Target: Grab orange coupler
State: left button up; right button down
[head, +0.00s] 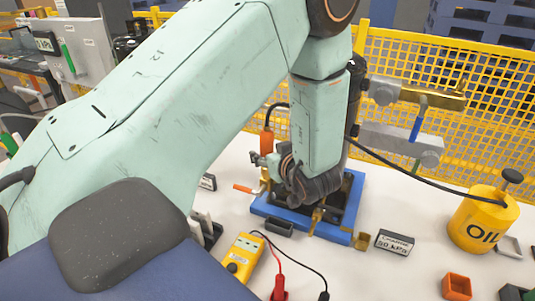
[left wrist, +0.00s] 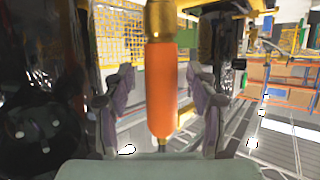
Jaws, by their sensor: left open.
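The orange coupler (head: 267,142) hangs upright at the end of a black hose above the blue pallet (head: 262,208) in the head view. In the left wrist view the orange coupler (left wrist: 161,92) stands upright between my two finger pads, with a brass fitting (left wrist: 160,20) at its top. My left gripper (head: 270,162) is open around the coupler, with a visible gap on each side in the left wrist view. My left arm covers part of the pallet and the coupler's surroundings in the head view. My right gripper is not in view.
A yellow multimeter (head: 242,258) with red and black leads lies in front of the pallet. A yellow oil can (head: 483,220), a small orange bin (head: 457,286) and a pressure sign (head: 394,242) stand to the right. A yellow mesh fence (head: 450,110) stands behind. White tabletop is free between them.

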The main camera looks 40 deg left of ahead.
pick_arm(q)
jog(key=shift+w+a+f, duration=0.25)
jog(key=shift+a+f, duration=0.1)
jog(key=shift+a, duration=0.2)
jog(key=shift+s, duration=0.2)
jog(key=shift+c, duration=0.4)
jog(key=shift+d+r, duration=0.1)
jog(key=shift+r, duration=0.1)
jog(key=shift+c, duration=0.7)
jog(key=shift+w+f, duration=0.15)
jog(key=shift+w, duration=0.05)
jog(key=c, duration=0.5)
jog(key=shift+s, duration=0.15)
jog(key=c, duration=0.4)
grip_shut()
